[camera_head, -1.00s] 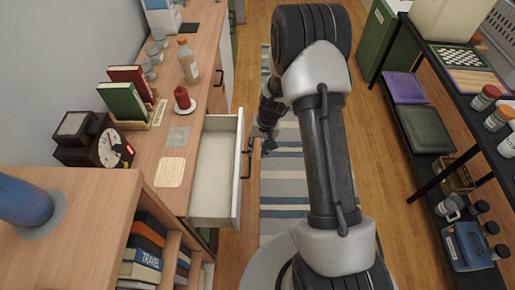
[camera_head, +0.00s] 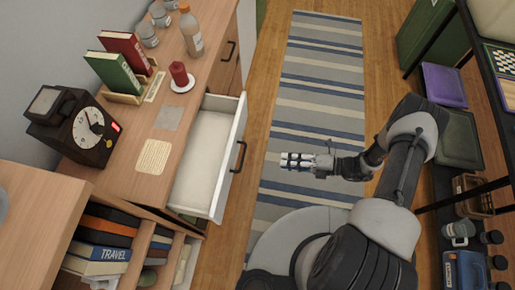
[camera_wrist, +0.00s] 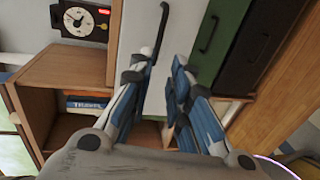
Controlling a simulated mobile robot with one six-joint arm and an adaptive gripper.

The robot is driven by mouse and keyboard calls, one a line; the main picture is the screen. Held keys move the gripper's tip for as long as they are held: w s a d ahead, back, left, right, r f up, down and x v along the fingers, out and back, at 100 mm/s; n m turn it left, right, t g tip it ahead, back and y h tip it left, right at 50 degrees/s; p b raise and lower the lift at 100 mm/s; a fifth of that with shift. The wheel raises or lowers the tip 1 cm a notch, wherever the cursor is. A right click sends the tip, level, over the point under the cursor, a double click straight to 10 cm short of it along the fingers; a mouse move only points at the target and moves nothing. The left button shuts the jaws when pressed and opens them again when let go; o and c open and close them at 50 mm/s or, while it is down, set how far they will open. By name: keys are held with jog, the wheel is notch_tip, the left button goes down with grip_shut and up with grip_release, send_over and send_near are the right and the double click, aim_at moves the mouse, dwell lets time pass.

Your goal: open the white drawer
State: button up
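The white drawer (camera_head: 229,172) stands pulled out from the wooden cabinet on the left, and its pale, empty inside shows from above. Its black bar handle (camera_head: 239,157) is on the front face. My gripper (camera_head: 284,160) is to the right of the handle, over the striped rug, pointing left at the drawer and apart from it. In the wrist view, the two blue-and-grey fingers (camera_wrist: 165,68) are spread with nothing between them. The white drawer front (camera_wrist: 133,35) and its handle (camera_wrist: 161,25) show beyond them.
A red candle (camera_head: 179,75), a bottle (camera_head: 191,32), books (camera_head: 125,50) and a clock (camera_head: 88,128) stand on the cabinet top. A dark shelf rack with a purple cushion (camera_head: 444,85) is on the right.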

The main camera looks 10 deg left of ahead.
aim_at(243, 157)
jog(key=b+x, duration=0.2)
jog(key=x, duration=1.5)
jog(key=shift+a, duration=0.3)
jog(key=shift+c, duration=0.5)
grip_shut()
